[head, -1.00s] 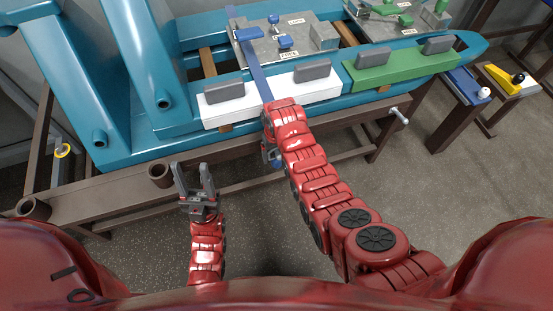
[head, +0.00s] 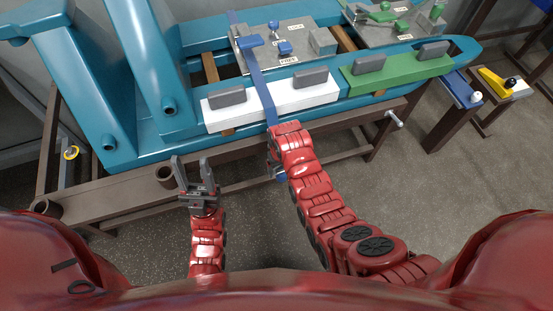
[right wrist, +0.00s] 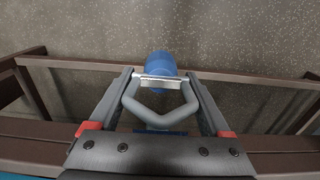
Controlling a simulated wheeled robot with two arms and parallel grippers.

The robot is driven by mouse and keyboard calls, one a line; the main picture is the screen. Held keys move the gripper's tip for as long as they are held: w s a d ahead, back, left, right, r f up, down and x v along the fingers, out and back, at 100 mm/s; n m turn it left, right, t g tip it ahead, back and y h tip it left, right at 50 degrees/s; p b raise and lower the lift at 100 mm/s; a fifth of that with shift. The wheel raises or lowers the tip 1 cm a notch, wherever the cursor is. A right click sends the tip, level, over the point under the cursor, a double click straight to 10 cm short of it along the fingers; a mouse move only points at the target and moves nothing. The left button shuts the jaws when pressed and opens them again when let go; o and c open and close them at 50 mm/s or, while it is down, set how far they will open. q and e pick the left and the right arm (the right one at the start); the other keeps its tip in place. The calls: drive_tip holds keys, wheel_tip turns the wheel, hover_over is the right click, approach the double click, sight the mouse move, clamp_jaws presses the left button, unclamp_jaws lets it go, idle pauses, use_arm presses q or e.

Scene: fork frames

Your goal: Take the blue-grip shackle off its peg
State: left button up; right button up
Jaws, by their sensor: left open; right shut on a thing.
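The blue-grip shackle shows in the right wrist view: a blue grip (right wrist: 161,63), a silver pin and a grey bow (right wrist: 160,112). My right gripper (right wrist: 159,84) is shut on it, one finger along each side of the bow. In the head view my right gripper is mostly hidden under its arm; a small blue part (head: 281,178) shows below the wrist, in front of the bench edge. I cannot make out the peg. A blue patch (right wrist: 163,131) lies under the bow. My left gripper (head: 192,163) is open and empty, near the bench front.
A brown bench (head: 130,200) carries a teal frame (head: 150,152) with a white block (head: 262,102) and a green block (head: 385,74). A blue strip (head: 258,75) crosses the white block. A yellow ring (head: 71,153) hangs at the left.

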drive_tip(key=s+p, duration=0.1)
drive_tip(key=s, duration=0.1)
drive_tip(key=s+d+p, duration=0.1)
drive_tip(key=shift+s+d+p, duration=0.1)
drive_tip(key=shift+s+p, duration=0.2)
drive_tip(key=shift+s, duration=0.05)
idle(0.8)
